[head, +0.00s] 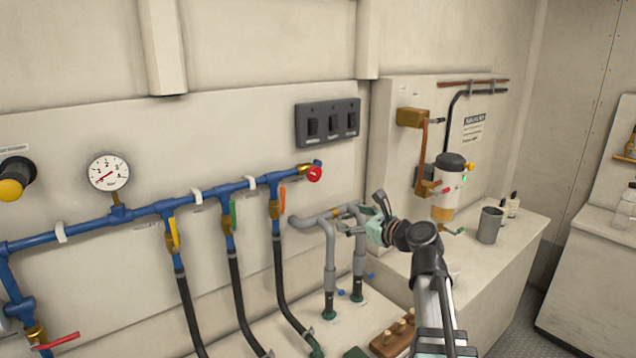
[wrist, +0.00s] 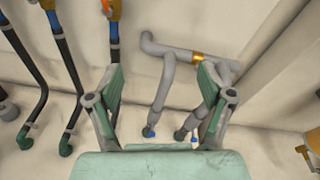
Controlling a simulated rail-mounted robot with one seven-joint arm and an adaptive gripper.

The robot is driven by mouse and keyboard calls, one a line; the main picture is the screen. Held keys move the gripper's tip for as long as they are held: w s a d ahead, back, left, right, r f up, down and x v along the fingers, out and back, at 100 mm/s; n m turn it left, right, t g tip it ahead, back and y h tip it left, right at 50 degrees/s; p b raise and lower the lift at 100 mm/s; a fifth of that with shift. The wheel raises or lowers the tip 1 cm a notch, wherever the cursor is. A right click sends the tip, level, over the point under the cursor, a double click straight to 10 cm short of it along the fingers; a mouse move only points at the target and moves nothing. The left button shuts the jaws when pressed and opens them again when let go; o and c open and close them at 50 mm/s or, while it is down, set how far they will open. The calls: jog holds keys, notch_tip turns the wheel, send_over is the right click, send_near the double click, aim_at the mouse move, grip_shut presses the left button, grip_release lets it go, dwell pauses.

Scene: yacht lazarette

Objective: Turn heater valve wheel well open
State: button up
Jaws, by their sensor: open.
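A small round red wheel (head: 314,174) sits at the right end of the blue pipe manifold (head: 146,209), on a brass fitting. No readable label shows whether it is the heater valve wheel. My gripper (head: 362,213) is open and empty, below and to the right of the red wheel in the head view. In the wrist view, my gripper's fingers (wrist: 160,80) are spread apart, with grey pipes (wrist: 166,85) behind them. A brass fitting (wrist: 197,57) on the grey pipe shows near the right finger. The red wheel is not visible in the wrist view.
Coloured lever handles, one of them orange (head: 282,198), hang on the manifold above black hoses (head: 238,285). A black switch panel (head: 328,122) is on the wall above. A white-and-orange filter unit (head: 443,195) and grey mug (head: 489,225) stand to the right.

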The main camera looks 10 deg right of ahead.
notch_tip(320, 180, up, 7)
jog(key=m+t, duration=0.2)
jog(key=p, duration=0.4)
send_near(317, 175)
jog(key=shift+y, duration=0.3)
jog(key=x, duration=0.9)
jog(key=shift+w, duration=0.15)
jog(key=shift+x, duration=0.75)
jog(key=shift+f, duration=0.15)
jog(key=c, duration=1.2)
